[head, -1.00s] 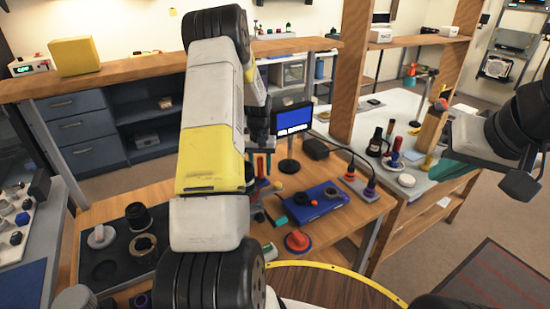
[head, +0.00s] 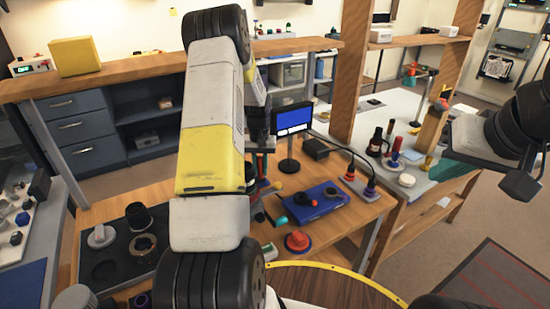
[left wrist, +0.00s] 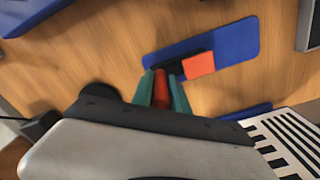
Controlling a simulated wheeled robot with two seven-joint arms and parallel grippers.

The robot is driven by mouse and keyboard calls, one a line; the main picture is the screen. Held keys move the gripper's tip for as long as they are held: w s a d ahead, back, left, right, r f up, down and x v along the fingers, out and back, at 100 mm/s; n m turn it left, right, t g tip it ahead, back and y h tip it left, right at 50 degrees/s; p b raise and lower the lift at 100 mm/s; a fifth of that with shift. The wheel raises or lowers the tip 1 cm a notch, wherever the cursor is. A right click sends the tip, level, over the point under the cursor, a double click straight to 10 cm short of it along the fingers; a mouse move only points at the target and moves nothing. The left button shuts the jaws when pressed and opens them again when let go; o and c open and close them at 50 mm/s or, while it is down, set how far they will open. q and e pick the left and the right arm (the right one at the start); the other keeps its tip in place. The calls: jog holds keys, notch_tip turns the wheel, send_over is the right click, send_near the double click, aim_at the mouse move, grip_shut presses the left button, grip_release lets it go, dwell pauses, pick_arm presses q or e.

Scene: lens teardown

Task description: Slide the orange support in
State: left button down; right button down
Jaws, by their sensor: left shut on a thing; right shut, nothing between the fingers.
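My left gripper (left wrist: 160,90) has teal fingers shut on a red piece (left wrist: 161,88), close to the edge of a blue plate (left wrist: 235,38). An orange block (left wrist: 199,64) lies on that plate with a black part (left wrist: 175,68) beside it, just past the fingertips. I cannot tell whether the held piece touches the black part. In the head view my left arm hides most of its gripper and the piece. My right gripper (head: 455,168) is shut and empty, above the white table at the right.
The wooden workbench holds a black tray (head: 105,270) with round lens parts, a small blue-screen display (head: 293,119), a blue box (head: 322,203) with parts on it, and a red round part (head: 298,241). A wooden post (head: 350,85) stands behind. Bare bench shows around the blue plate.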

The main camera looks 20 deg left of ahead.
dwell(0.7)
pick_arm(q)
jog(key=s+a, duration=0.5)
jog(key=shift+s+a, duration=0.15)
jog(key=shift+s, duration=0.25)
jog(key=c, duration=1.3)
grip_release()
jog(key=shift+s+a, duration=0.1)
jog(key=shift+r, duration=0.1)
notch_tip(320, 180, up, 8)
jog(key=shift+f, duration=0.15)
